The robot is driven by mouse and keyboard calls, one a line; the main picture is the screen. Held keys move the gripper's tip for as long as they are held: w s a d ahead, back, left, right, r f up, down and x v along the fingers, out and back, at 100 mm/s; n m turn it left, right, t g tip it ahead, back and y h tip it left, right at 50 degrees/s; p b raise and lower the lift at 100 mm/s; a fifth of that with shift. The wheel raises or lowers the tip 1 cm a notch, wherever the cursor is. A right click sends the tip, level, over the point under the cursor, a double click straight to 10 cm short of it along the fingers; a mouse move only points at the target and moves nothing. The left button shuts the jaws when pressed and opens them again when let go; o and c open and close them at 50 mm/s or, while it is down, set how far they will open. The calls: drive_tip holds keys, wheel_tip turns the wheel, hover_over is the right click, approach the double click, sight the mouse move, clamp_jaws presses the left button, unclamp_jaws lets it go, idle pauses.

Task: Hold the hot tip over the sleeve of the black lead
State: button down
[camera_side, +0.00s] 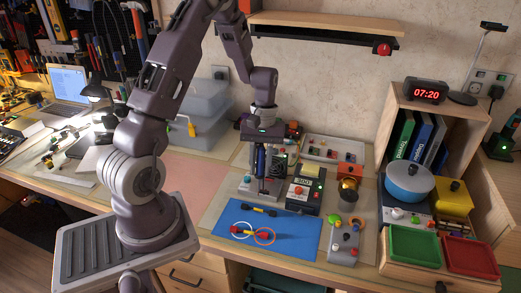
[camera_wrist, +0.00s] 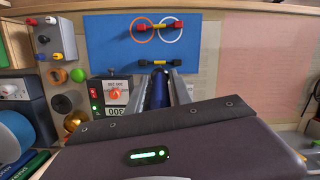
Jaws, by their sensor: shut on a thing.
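My gripper (camera_side: 263,150) is shut on a blue-handled iron (camera_wrist: 159,90), which points down. The iron (camera_side: 261,162) is behind the blue mat's far edge in the side view, beside the station. Its hot tip is too small to make out. The black lead (camera_wrist: 160,63) lies on the blue mat (camera_wrist: 205,45), with black ends and a yellow sleeve (camera_wrist: 161,62) in its middle. It also shows on the mat in the side view (camera_side: 258,210), apart from the gripper. A lead with red ends (camera_wrist: 178,25) lies further out with an orange loop (camera_wrist: 143,38) and a white loop (camera_wrist: 170,38).
The station (camera_side: 304,193) with a lit display reading 300 stands just right of my gripper. A brass-coloured ball in a holder (camera_side: 348,188) and a grey box with knobs (camera_side: 344,241) stand further right. The mat around the leads is mostly clear.

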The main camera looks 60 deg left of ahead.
sight(261, 178)
drive_tip(key=shift+f, duration=2.35)
drive_tip(key=shift+r, duration=0.1)
idle(1.2)
drive_tip(key=shift+r, duration=2.45)
